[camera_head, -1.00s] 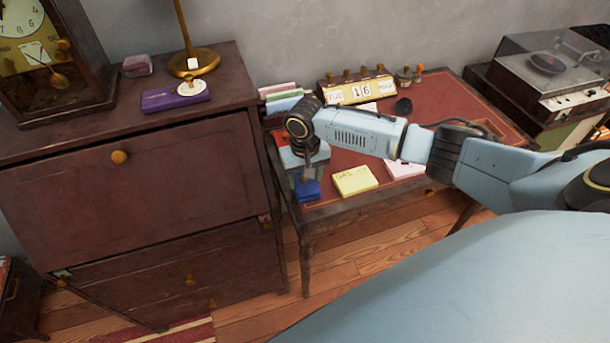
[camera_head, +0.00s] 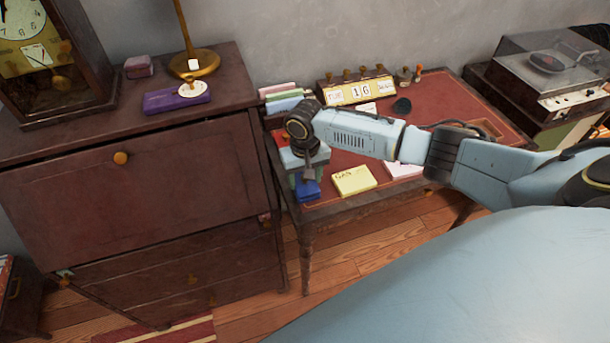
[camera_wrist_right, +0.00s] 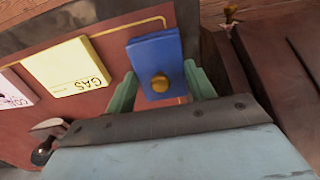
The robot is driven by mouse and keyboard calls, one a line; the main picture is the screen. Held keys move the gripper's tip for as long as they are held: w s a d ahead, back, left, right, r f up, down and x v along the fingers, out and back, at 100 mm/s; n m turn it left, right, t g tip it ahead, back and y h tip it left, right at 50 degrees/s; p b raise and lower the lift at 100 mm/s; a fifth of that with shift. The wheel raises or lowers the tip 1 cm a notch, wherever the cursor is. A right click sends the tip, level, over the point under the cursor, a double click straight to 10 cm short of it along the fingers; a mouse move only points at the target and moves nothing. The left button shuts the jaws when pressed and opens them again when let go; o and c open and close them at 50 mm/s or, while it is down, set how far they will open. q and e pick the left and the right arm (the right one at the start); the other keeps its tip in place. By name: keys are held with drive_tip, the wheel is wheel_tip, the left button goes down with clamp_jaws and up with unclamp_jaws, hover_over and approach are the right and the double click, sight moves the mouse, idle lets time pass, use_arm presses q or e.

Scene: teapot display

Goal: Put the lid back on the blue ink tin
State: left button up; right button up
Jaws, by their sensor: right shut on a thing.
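The blue ink tin (camera_head: 308,191) sits near the left front corner of the desk, below my right gripper (camera_head: 307,176). In the right wrist view, a flat blue rectangular lid (camera_wrist_right: 155,55) with a round brass knob lies between the two green fingers. My right gripper is shut on the lid by its sides. The lid is over the tin, and a blue edge shows at its right side. Whether the lid is fully seated I cannot tell, because the gripper and lid hide the tin's rim. My left gripper is not in view.
A yellow notepad (camera_head: 354,181) and a pinkish-white one (camera_head: 403,170) lie right of the tin on the red desk top (camera_head: 440,120). The taller dark cabinet (camera_head: 140,190) stands close on the left. A calendar block (camera_head: 360,91) is at the back.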

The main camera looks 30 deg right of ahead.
drive_tip(key=o, duration=1.5)
